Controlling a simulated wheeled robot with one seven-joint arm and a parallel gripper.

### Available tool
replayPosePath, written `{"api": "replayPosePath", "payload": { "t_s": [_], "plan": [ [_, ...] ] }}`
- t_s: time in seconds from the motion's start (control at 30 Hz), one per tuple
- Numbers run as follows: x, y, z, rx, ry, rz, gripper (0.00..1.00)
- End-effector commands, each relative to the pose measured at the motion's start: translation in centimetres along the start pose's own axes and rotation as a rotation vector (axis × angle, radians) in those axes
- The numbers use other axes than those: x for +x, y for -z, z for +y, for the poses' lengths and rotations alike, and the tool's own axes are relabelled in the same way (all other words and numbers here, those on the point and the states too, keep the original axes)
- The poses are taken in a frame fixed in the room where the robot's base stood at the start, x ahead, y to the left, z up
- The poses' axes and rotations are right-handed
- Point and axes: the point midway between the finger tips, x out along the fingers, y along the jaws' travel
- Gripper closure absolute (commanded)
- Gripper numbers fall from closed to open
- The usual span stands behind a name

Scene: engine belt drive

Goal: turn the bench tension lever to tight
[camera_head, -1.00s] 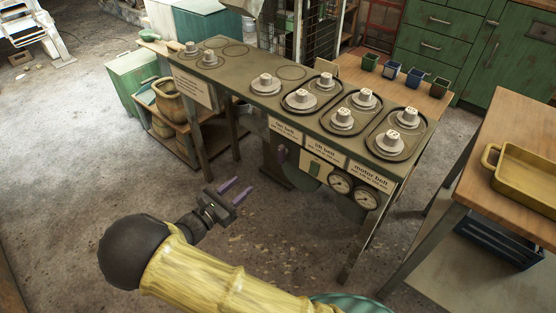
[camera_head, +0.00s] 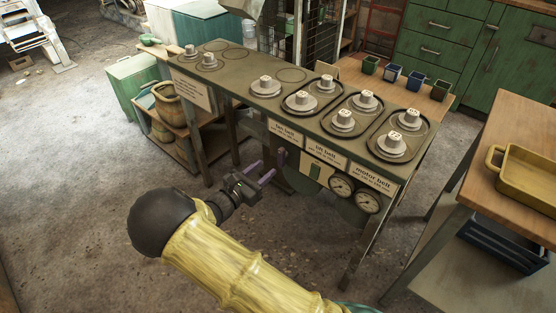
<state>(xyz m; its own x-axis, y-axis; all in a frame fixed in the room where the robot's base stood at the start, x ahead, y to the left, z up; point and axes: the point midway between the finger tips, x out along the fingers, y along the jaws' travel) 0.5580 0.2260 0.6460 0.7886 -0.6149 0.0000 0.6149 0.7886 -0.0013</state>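The bench (camera_head: 233,72) stands in the middle with its labelled front facing me. A small dark purple part (camera_head: 281,156), which looks like the tension lever, is on the bench front below the fan belt label. It is small and its setting cannot be told. My gripper (camera_head: 266,168) is open, with its two purple fingers apart and nothing seen between them. The fingertips point at the bench front, just left of and slightly below the purple part. Whether they touch it cannot be told.
Two round gauges (camera_head: 354,193) sit on the bench front to the right, with a green plate (camera_head: 314,171) left of them. Several pulleys stand on the bench top. A shelf with pots (camera_head: 172,104) is at left, and a wooden table (camera_head: 515,140) at right. The floor at left is free.

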Motion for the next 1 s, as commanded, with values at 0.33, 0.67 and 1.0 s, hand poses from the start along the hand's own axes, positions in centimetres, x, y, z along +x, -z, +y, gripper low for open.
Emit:
{"api": "replayPosePath", "payload": {
  "t_s": [0.33,0.67,1.0],
  "plan": [
    [6.0,0.1,0.0,0.003,0.002,0.0,0.6],
    [7.6,0.0,0.0,0.001,0.0,0.0,0.6],
    [7.5,0.0,0.0,0.001,0.0,0.0,1.0]
  ]
}}
